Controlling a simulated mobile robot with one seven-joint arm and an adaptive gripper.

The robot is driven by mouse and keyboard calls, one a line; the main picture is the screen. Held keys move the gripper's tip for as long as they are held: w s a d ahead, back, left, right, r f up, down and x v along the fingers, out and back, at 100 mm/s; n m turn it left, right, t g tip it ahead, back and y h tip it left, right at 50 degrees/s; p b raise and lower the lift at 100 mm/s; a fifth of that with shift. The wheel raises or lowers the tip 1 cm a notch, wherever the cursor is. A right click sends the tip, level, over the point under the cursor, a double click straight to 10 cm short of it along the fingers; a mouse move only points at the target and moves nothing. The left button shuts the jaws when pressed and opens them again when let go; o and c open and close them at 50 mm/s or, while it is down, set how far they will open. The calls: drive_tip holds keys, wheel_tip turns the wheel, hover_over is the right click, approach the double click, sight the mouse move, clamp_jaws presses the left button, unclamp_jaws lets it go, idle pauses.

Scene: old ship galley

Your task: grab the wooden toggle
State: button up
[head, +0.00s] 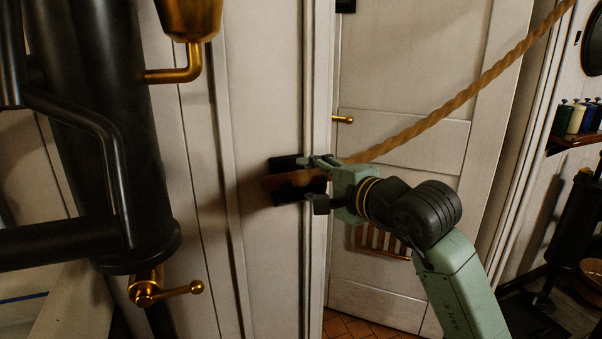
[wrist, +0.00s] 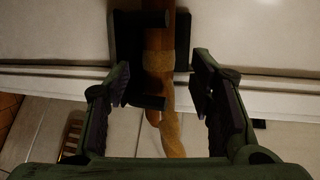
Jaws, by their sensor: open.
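The wooden toggle (head: 279,181) is a brown wooden bar at a black bracket (head: 283,163) on the white panelled wall. In the wrist view the toggle (wrist: 157,70) runs up the middle of the picture against the bracket (wrist: 126,45), with a band of rope around it. My gripper (head: 316,183) is at the bracket, partly covering the toggle in the head view. In the wrist view my gripper (wrist: 162,88) is open, one finger on each side of the toggle, with visible gaps and no clear contact.
A thick rope (head: 455,102) slants from the toggle to the upper right, across a panelled door (head: 385,290) with a brass handle (head: 343,119). A black cylinder with brass fittings (head: 110,130) stands at left. A shelf of bottles (head: 575,142) is at far right.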

sight(309, 179)
drive_tip(key=shift+p+x, duration=0.5)
drive_tip(key=shift+x, duration=1.35)
drive_tip(key=shift+d+f, duration=0.1)
clamp_jaws()
